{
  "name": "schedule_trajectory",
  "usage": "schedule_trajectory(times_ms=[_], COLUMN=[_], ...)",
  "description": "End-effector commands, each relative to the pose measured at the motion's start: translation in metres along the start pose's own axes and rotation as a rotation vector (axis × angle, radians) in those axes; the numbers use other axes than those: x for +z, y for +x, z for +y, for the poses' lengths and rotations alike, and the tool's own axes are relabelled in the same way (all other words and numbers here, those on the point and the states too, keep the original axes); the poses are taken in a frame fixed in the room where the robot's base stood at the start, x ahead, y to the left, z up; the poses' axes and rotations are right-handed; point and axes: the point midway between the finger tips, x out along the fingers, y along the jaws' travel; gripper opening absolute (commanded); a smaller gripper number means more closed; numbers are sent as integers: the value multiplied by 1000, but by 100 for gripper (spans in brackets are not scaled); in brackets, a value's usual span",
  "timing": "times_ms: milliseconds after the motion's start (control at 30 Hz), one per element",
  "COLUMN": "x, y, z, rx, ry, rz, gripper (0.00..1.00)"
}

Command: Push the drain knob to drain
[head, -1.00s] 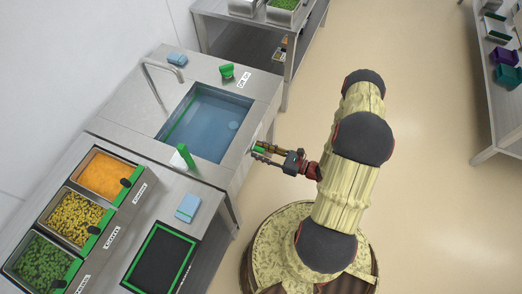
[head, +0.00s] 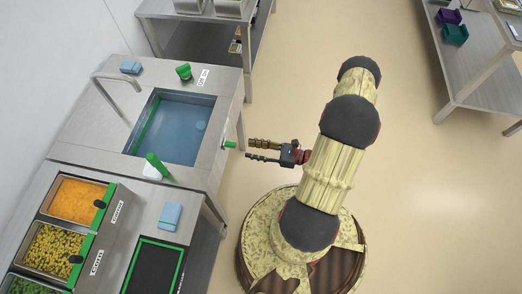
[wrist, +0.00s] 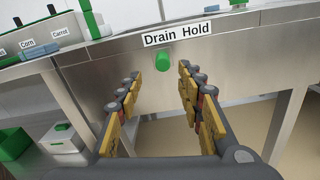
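The green drain knob (head: 230,144) sticks out from the front panel of the steel sink unit. In the wrist view the knob (wrist: 165,61) sits just under a label reading "Drain Hold" (wrist: 177,33). My gripper (head: 248,149) is open and empty, its fingers pointing at the sink front a short way from the knob. In the wrist view my gripper (wrist: 158,82) has its fingers spread, with the knob showing between and beyond the tips. The sink basin (head: 168,128) holds bluish water.
A green-topped bottle (head: 156,164), a green knob (head: 184,71) and blue sponges (head: 170,214) lie around the sink. Food bins (head: 75,200) stand at the left. Open floor lies to the right of the sink unit.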

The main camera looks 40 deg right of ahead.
Motion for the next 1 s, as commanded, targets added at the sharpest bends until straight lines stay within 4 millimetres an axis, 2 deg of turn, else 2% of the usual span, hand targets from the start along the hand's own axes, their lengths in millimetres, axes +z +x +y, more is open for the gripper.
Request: schedule_trajectory(times_ms=[100, 300, 900, 1000], x=[0, 0, 0, -5], y=[-16, -29, -31, -31], z=[-1, 0, 0, 2], rx=[-3, 0, 1, 7], ry=[0, 0, 1, 4], rz=[0, 1, 1, 19], gripper=[38, 38, 38, 38])
